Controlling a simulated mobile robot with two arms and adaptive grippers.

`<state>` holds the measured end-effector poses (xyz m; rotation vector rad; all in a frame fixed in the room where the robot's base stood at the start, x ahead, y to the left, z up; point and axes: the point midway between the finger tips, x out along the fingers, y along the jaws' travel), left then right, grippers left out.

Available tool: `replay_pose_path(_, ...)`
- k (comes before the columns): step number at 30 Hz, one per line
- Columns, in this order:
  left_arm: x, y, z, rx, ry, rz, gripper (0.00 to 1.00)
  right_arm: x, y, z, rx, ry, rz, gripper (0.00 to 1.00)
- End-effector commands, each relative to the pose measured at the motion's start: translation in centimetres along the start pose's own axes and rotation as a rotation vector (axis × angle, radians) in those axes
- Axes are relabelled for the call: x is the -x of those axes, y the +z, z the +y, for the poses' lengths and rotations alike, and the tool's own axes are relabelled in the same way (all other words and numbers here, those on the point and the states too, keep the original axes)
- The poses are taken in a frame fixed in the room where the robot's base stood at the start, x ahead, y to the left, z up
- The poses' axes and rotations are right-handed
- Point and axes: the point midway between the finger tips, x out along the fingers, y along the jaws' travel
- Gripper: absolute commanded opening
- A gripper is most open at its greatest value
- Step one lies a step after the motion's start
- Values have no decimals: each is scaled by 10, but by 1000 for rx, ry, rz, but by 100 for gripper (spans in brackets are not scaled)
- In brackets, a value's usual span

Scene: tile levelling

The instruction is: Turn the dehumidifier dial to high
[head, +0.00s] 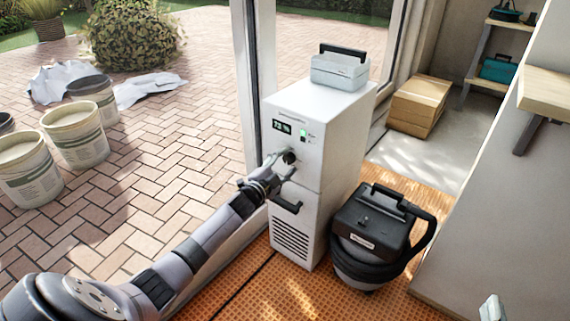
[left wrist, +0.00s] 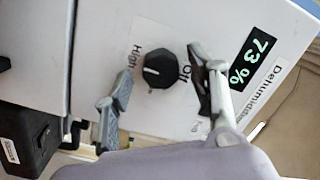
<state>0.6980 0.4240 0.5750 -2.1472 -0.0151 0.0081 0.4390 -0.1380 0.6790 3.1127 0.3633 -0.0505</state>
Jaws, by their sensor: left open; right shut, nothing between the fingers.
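The white dehumidifier (head: 313,185) stands upright by the door frame; its display reads 73 % in the left wrist view. Its black dial (left wrist: 160,70) lies between the labels "High" on the left and "Off" on the right; a third label is too small to read. A pale mark on the dial lies on its left side, toward "High". My left gripper (head: 282,163) is in front of the dial. In the left wrist view its fingers (left wrist: 167,74) are open on either side of the dial, apart from it. What seems my right gripper's tip (head: 492,308) shows at the bottom right.
A grey case (head: 340,71) sits on top of the dehumidifier. A black vacuum (head: 372,235) with a hose stands close on its right. Cardboard boxes (head: 420,103) lie behind. Several buckets (head: 75,137) stand on the paving at left. A wall closes off the right.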

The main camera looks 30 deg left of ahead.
Motion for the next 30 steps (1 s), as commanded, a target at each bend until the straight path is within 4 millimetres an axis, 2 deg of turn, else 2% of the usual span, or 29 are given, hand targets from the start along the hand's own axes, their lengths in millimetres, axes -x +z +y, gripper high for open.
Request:
replay_pose_path(5, 3, 0, 0, 0, 0, 0, 52, 0, 1, 1, 1, 1, -3, 0)
replay_pose_path(8, 12, 1, 1, 0, 1, 0, 52, 0, 1, 0, 1, 1, -2, 0)
replay_pose_path(21, 89, 1, 1, 0, 2, -1, 52, 0, 1, 0, 0, 1, -2, 0)
replay_pose_path(25, 106, 0, 1, 0, 1, -1, 52, 0, 1, 0, 0, 1, -2, 0)
replay_pose_path(30, 118, 0, 0, 0, 0, 0, 52, 0, 1, 0, 0, 1, -2, 0)
